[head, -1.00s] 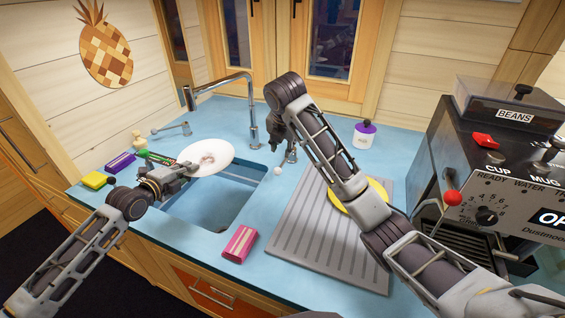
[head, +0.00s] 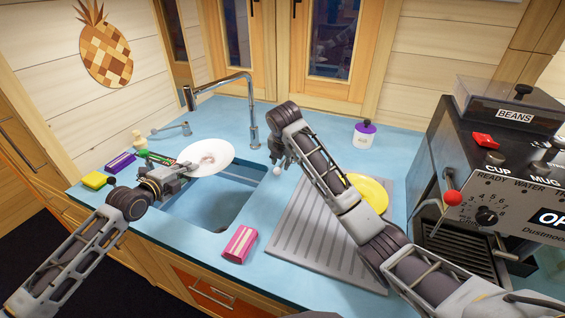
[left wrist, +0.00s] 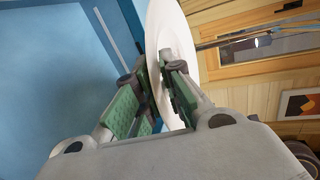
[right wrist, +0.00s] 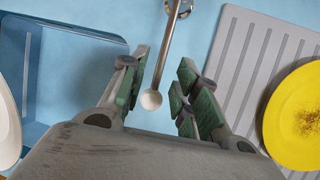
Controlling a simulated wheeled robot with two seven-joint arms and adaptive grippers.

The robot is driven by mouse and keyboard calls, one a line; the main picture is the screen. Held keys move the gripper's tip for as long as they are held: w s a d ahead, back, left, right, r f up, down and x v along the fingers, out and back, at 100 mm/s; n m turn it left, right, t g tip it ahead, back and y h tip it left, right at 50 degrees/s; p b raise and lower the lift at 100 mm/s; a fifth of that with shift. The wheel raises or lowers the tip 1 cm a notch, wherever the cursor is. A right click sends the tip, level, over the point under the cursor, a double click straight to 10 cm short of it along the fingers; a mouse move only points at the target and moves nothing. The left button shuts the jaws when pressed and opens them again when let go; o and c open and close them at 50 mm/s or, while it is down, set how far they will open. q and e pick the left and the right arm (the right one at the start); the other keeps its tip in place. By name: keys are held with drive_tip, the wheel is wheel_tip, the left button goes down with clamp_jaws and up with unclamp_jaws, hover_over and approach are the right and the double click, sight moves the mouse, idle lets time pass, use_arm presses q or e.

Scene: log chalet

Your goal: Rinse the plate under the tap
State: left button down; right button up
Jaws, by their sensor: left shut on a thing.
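A white plate (head: 216,151) with a faint brownish smudge is tilted above the left part of the sink (head: 218,208). My left gripper (head: 187,169) is shut on its rim; the left wrist view shows the plate (left wrist: 172,35) between the fingers. The tap (head: 252,120) arches over the sink, its spout end above the plate in the picture; I see no water. The tap's lever ends in a white ball knob (head: 277,171). My right gripper (head: 279,158) is open over it, and in the right wrist view the knob (right wrist: 151,99) lies between the spread fingers.
A yellow plate (head: 371,194) with brown specks, seen in the right wrist view, lies on the ridged drainboard (head: 300,240). A purple-lidded jar (head: 364,135) stands behind; the coffee machine (head: 480,200) is at right.

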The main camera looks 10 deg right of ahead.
drive_tip(key=shift+x, duration=1.3)
clamp_jaws()
